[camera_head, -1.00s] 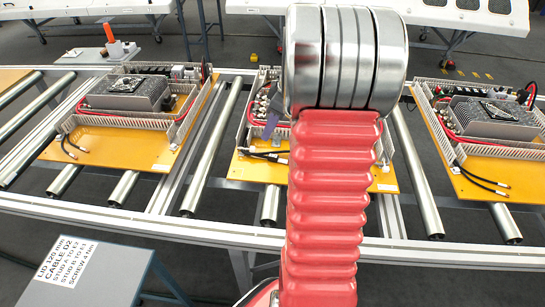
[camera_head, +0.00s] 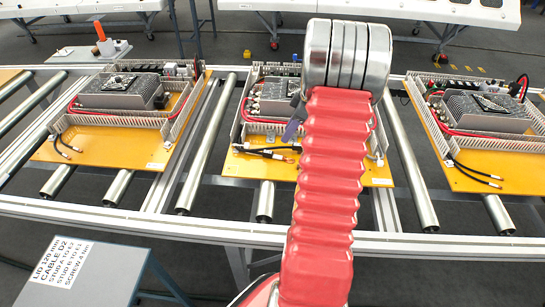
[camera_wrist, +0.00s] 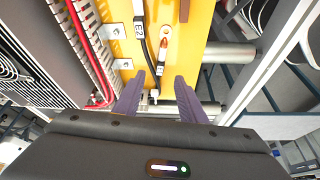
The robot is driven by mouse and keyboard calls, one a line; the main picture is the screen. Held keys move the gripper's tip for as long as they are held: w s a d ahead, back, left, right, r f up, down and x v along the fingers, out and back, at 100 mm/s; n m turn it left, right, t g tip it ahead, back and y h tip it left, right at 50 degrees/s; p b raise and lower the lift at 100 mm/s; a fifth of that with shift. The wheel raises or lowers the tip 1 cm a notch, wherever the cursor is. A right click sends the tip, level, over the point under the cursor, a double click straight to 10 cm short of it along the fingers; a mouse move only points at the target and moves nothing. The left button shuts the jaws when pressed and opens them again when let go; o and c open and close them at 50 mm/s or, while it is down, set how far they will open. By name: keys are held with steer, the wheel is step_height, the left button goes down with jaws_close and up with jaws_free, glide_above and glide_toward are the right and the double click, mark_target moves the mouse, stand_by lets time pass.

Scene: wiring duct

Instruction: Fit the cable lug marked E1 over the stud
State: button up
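My gripper (camera_wrist: 158,100) is open; its two purple fingers stand apart over the orange board. One finger also shows in the head view (camera_head: 292,130), beside my arm. Two black cables run up between the fingers in the wrist view. One carries a white label reading E2 (camera_wrist: 138,31). The other cable (camera_wrist: 160,58) has a small white label and a copper-coloured lug (camera_wrist: 166,30) at its end; I cannot read that label for certain. A small white piece (camera_wrist: 154,94) shows around the cables between the fingertips; I cannot tell whether the fingers touch it. I cannot make out the stud.
A white slotted duct (camera_wrist: 90,45) with a red cable stands left of the fingers. Metal brackets (camera_wrist: 113,32) sit on the orange board (camera_wrist: 188,55). A roller (camera_wrist: 228,52) and frame rail lie to the right. Similar units stand left (camera_head: 120,92) and right (camera_head: 490,112).

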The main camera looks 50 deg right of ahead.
glide_above(273, 154)
steer(key=s+d, duration=0.2)
step_height(273, 154, down, 6)
steer(key=shift+s+a+f, duration=0.1)
steer(key=shift+f, duration=0.15)
steer(key=shift+x, duration=2.6)
steer(key=shift+a, duration=0.1)
steer(key=shift+c, duration=0.7)
jaws_close()
